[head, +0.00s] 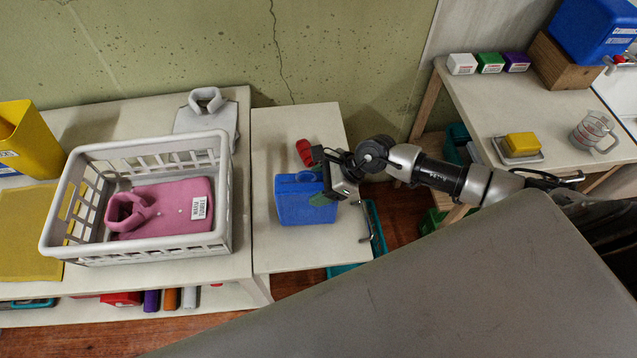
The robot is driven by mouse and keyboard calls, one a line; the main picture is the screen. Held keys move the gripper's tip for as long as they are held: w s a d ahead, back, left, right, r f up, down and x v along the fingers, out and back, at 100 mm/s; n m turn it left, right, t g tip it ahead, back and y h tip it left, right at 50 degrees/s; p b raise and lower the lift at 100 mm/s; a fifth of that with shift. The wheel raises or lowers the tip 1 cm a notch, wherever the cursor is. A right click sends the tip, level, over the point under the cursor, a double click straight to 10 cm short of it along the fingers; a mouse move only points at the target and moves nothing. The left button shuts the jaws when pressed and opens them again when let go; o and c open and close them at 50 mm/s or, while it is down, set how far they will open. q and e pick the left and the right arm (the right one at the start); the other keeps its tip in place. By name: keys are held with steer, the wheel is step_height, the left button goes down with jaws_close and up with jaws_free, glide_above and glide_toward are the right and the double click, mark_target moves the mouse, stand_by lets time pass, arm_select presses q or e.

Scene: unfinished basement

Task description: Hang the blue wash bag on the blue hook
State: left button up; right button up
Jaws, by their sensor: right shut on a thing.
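The blue wash bag (296,207) is at the small white table in the middle of the head view. My right gripper (326,180) reaches in from the right and is shut on the bag's right side, with its fingers partly covering the bag. I cannot tell whether the bag touches the tabletop or is held just above it. A small green patch shows near the fingers. I cannot make out a blue hook; a thin metal rod or hook (365,222) shows at the table's right edge, its colour looking grey. My left gripper is not in view.
A red object (305,152) lies behind the bag.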

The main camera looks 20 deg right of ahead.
steer(key=shift+f, duration=0.15)
steer(key=o, duration=0.7)
steer(key=shift+f, duration=0.1)
steer(key=o, duration=0.5)
steer(key=shift+c, duration=0.2)
